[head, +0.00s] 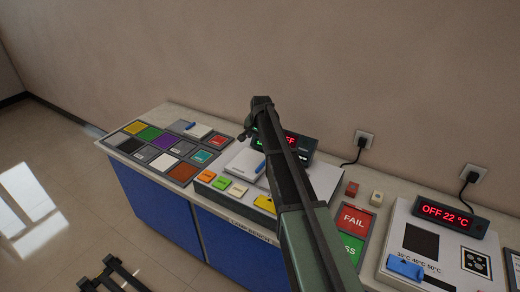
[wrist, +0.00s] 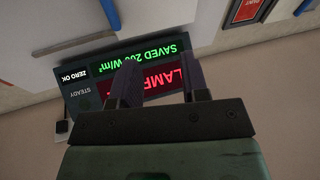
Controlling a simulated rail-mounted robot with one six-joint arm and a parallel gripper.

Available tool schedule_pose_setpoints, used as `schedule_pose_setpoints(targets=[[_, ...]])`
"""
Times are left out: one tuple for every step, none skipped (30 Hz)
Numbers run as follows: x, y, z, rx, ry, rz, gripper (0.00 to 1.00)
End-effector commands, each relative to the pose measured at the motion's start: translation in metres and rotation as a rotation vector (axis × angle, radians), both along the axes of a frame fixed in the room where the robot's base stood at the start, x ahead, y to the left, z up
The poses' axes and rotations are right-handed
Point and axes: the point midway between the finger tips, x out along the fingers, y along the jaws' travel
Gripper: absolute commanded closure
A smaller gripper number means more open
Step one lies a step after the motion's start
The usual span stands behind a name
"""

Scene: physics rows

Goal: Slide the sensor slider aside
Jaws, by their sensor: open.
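The lamp station (head: 322,178) is a pale box in the middle of the bench, partly hidden behind my arm in the head view. A blue handle (head: 260,167) stands on its pale top, and a blue upright piece also shows at the top of the wrist view (wrist: 110,14). I cannot tell for certain that this is the sensor slider. My gripper (wrist: 160,82) is open, with nothing visible between its fingers.
Left of the station lies a board of coloured samples (head: 165,162). To the right are red FAIL and green PASS pads (head: 353,219) and a hot plate unit (head: 420,240) reading OFF 22 °C. The wall (head: 180,60) runs close behind the bench.

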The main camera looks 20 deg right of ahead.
Motion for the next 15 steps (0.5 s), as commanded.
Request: schedule_pose_setpoints(targets=[[-0.007, -0.012, 0.006, 0.006, 0.105, -0.031, 0.58], [-0.014, -0.014, 0.000, 0.010, 0.168, -0.046, 0.58], [-0.023, -0.013, -0.005, 0.015, 0.237, -0.061, 0.58], [-0.029, -0.012, -0.007, 0.017, 0.275, -0.071, 0.58], [-0.034, -0.012, -0.007, 0.018, 0.303, -0.080, 0.58], [-0.039, -0.011, -0.007, 0.022, 0.325, -0.086, 0.58], [-0.041, -0.010, -0.007, 0.025, 0.333, -0.092, 0.58], [-0.041, -0.010, -0.008, 0.025, 0.334, -0.094, 0.58], [-0.041, -0.010, -0.009, 0.025, 0.332, -0.095, 0.58], [-0.040, -0.010, -0.010, 0.026, 0.331, -0.094, 0.58], [-0.040, -0.010, -0.012, 0.026, 0.331, -0.094, 0.58], [-0.040, -0.010, -0.016, 0.026, 0.330, -0.094, 0.58], [-0.040, -0.010, -0.020, 0.025, 0.330, -0.093, 0.58], [-0.040, -0.010, -0.025, 0.026, 0.329, -0.092, 0.58], [-0.040, -0.010, -0.032, 0.026, 0.329, -0.092, 0.58]])
